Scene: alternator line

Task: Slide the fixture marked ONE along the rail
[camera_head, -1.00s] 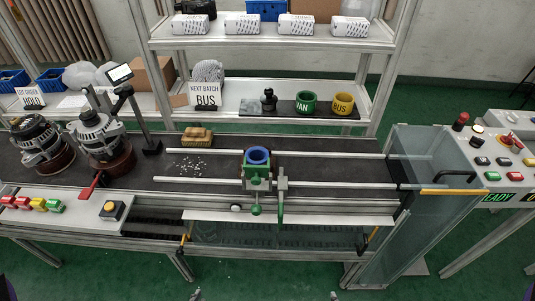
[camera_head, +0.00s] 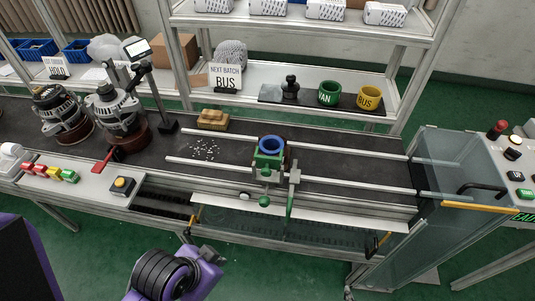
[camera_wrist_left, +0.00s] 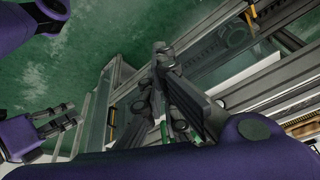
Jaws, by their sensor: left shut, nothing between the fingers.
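The fixture (camera_head: 268,162), a green block with a blue ring on top, sits on the two pale rails (camera_head: 330,175) on the dark bench. No ONE mark is readable on it. A green knob (camera_head: 264,201) and an upright green lever (camera_head: 291,195) are at its front. My left gripper (camera_head: 212,254) is shut and empty, in front of the bench, below and left of the fixture, apart from it. It also shows in the left wrist view (camera_wrist_left: 163,50). Another gripper, my right one, shows there at the left (camera_wrist_left: 72,115); its jaw state is unclear.
A clear-walled guard (camera_head: 440,190) stands at the rails' right end. A yellow-brown block (camera_head: 212,119) and scattered bits (camera_head: 205,150) lie near the rails' left end.

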